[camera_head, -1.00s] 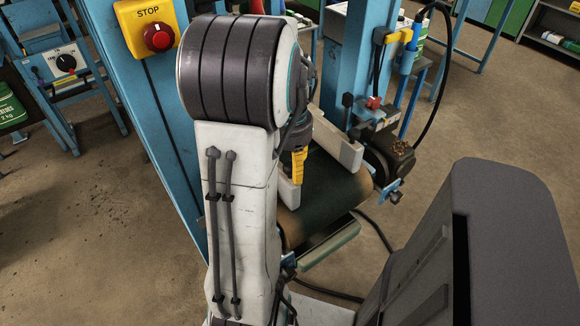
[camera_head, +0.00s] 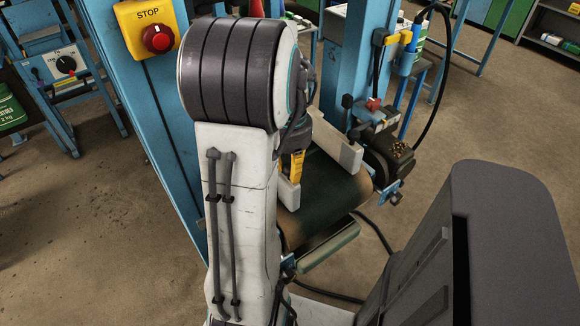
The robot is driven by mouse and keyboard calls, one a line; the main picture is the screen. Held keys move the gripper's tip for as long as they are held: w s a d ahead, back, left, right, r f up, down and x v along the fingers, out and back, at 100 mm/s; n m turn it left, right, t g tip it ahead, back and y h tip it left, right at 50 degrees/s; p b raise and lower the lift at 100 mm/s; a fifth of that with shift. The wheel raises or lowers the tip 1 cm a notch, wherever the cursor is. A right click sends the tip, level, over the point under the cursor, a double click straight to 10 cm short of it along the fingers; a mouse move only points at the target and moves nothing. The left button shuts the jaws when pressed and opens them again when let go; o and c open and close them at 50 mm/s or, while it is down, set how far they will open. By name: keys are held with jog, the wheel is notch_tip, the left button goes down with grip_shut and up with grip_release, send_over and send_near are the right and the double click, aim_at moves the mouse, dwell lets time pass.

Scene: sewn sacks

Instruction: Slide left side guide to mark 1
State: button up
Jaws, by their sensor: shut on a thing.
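The left side guide (camera_head: 288,193) is a pale upright plate at the left of the dark green conveyor belt (camera_head: 327,204); only its near end shows beside my arm. My gripper (camera_head: 296,168), with a yellow part showing, is at this guide and shut on it; my arm hides most of the gripper and the contact. The right side guide (camera_head: 339,147) is a similar pale plate across the belt, apart from my gripper. Mark 1 and any scale cannot be made out.
A blue post (camera_head: 150,110) with a yellow STOP box (camera_head: 151,28) stands close left of my arm. Another blue post (camera_head: 352,50) stands behind the belt. A dark motor-like unit (camera_head: 388,160) sits at the belt's right. A black cable lies on the floor.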

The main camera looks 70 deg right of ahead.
grip_shut()
jog(key=shift+w+a+f, duration=0.1)
jog(key=shift+w+a, duration=0.2)
jog(key=shift+a, duration=0.05)
jog(key=w+a, duration=0.2)
jog(key=a, duration=0.1)
jog(key=w+a+b, duration=0.1)
jog(key=shift+a, duration=0.3)
jog(key=o, duration=1)
grip_release()
jog(key=shift+w, duration=0.1)
jog(key=shift+o, duration=0.2)
notch_tip(320, 180, up, 12)
